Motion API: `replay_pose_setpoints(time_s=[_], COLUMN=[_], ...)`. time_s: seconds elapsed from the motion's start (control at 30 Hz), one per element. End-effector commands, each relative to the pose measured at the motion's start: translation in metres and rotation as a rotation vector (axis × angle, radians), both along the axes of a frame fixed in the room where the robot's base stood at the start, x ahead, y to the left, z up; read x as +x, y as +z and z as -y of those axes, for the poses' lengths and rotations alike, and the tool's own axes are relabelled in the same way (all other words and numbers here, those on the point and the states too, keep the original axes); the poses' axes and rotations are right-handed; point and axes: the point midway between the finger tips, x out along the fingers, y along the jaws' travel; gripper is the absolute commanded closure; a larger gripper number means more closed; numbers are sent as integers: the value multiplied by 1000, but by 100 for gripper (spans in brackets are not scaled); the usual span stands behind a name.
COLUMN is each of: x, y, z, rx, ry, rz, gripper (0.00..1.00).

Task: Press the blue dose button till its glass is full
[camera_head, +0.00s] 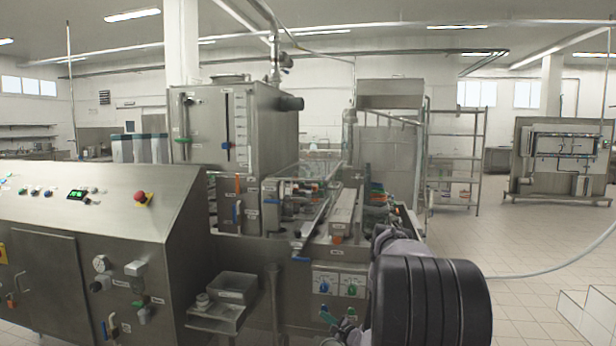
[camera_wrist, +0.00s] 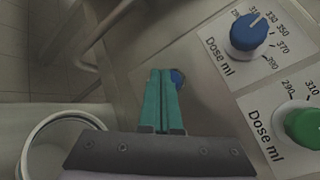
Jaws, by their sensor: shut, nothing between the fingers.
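The blue dose button (camera_wrist: 178,78) shows as a small blue patch in the wrist view, mostly hidden behind my fingertips. My gripper (camera_wrist: 166,72) has teal fingers shut together, with nothing between them. The tips overlap the button's left side in the picture; I cannot tell whether they touch it. In the head view my gripper (camera_head: 328,317) is low in front of the machine's panel, below the blue dose dial (camera_head: 324,287). I cannot make out the glass or its fill level in either view.
Beside the button are a blue dose knob (camera_wrist: 248,32) and a green dose knob (camera_wrist: 303,127) on white scales. A round pale-rimmed thing (camera_wrist: 50,122) is at lower left of the wrist view. A grey bin (camera_head: 235,287) sits on a shelf left of my gripper.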

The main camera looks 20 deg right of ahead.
Motion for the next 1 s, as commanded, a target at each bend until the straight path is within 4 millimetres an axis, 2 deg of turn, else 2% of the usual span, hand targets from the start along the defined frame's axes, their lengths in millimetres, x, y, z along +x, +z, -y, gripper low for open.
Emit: replay_pose_setpoints(time_s=[1.0], x=[9], y=[0], z=[6], rx=[0], ry=[-1], rz=[1], gripper=[100])
